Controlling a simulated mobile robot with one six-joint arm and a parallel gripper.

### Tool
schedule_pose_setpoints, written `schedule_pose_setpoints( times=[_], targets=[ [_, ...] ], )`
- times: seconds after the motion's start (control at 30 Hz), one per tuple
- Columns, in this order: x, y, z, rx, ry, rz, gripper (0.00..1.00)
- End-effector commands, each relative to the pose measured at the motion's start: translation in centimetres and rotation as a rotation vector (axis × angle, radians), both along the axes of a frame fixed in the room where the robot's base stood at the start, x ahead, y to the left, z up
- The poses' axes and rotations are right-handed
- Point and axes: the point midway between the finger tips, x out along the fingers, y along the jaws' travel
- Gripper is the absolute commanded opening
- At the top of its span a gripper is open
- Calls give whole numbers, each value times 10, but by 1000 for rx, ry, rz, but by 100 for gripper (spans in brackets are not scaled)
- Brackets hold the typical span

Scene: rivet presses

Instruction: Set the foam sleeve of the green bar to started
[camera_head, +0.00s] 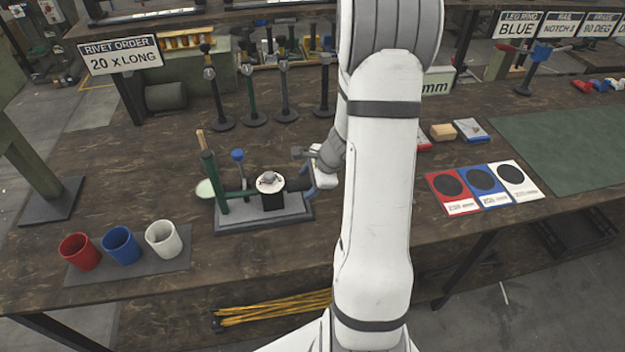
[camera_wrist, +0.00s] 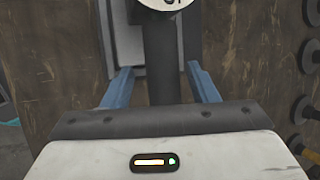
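A press (camera_head: 263,212) with a grey base stands on the bench left of my arm. In the wrist view, this black cylinder (camera_wrist: 164,60) runs between my two blue fingers, with a visible gap on each side. My gripper (camera_wrist: 160,82) is open around it. My arm hides part of the bench. Sleeve detail is too small to tell.
Red, blue and white cups (camera_head: 121,246) stand at the front left. Several upright tools on round bases, one green (camera_head: 249,95), stand behind the press. A sign (camera_head: 119,58) reads "RIVET ORDER 20 x LONG". Three coloured cards (camera_head: 482,187) and a green mat (camera_head: 570,140) lie right.

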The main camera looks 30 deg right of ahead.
Motion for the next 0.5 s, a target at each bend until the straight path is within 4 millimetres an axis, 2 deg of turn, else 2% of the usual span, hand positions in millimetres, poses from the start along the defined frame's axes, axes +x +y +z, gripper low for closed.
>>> schedule_pose_setpoints(
  times=[0.07, 0.5],
  targets=[
    [0, 0, 0, 0, 0, 0, 46],
    [-1, 0, 0, 1, 1, -1, 10]
  ],
)
